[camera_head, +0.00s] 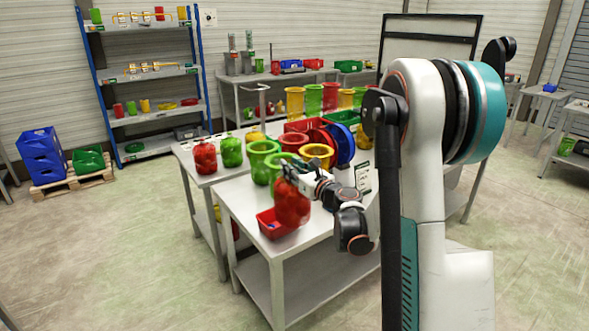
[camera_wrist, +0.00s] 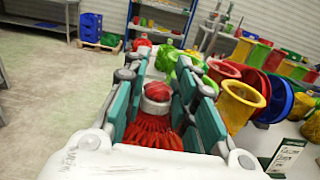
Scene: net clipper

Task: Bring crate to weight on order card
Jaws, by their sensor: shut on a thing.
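My gripper (camera_head: 296,177) is shut on the top of a red net bag (camera_head: 291,206). In the wrist view the bag (camera_wrist: 152,132) sits between the teal fingers of my gripper (camera_wrist: 163,78). A small red crate (camera_head: 270,226) is at the table's front edge, just below and left of the bag in the head view. Whether the bag touches it is unclear. The crate holds something small and blue. An order card (camera_head: 363,177) stands at the table's right side; it also shows in the wrist view (camera_wrist: 288,155), its text too blurred to read.
A red bag (camera_head: 205,158) and a green bag (camera_head: 232,152) sit on the neighbouring table. Floor to the left is open.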

